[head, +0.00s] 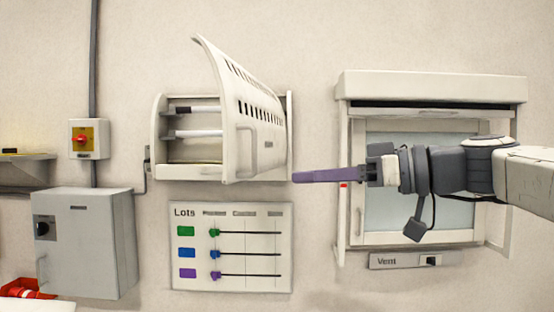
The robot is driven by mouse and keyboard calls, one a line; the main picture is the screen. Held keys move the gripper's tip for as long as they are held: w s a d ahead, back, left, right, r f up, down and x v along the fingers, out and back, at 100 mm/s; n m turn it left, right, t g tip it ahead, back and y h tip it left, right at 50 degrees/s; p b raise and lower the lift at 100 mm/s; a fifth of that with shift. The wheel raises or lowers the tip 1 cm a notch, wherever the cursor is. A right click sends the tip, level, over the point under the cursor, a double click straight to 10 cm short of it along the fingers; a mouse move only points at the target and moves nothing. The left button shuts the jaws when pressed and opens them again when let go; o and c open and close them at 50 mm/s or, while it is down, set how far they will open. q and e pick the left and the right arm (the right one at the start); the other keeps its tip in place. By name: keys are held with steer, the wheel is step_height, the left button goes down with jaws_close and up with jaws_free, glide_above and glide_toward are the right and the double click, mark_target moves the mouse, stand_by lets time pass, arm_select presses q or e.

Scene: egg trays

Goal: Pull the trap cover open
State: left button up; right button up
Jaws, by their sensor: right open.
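The trap cover (234,145), a white slotted panel, stands swung out from the white wall-mounted trap box (157,150). The left part of the box shows open, with two tubes (200,133) inside. The cover hides the right part of the box. My right gripper (297,177) comes in from the right with its purple fingers pointing left. Its tips are just right of the cover's lower right side, with a small gap in the picture. It is open and holds nothing visible. The fingers overlap in this view. My left gripper is not in view.
A framed vent hatch (432,88) with a Vent label (390,262) is behind my right arm. A lots board (231,283) hangs below the trap. A grey cabinet (88,240) and a red-knobbed switch (88,153) are at left. Bare wall separates trap and hatch.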

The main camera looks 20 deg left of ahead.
step_height(320, 180, up, 4)
steer(key=r+n+y, duration=0.1)
steer(key=w+a+p, duration=0.1)
steer(key=a+p, duration=0.5)
steer(key=a, duration=0.3)
steer(key=shift+w+a+f+n, duration=0.25)
steer(key=shift+w+f+n, duration=0.05)
steer(key=shift+w+f, duration=0.1)
steer(key=shift+r, duration=0.1)
jaws_close()
steer(key=shift+d+r, duration=0.15)
stand_by(0.6)
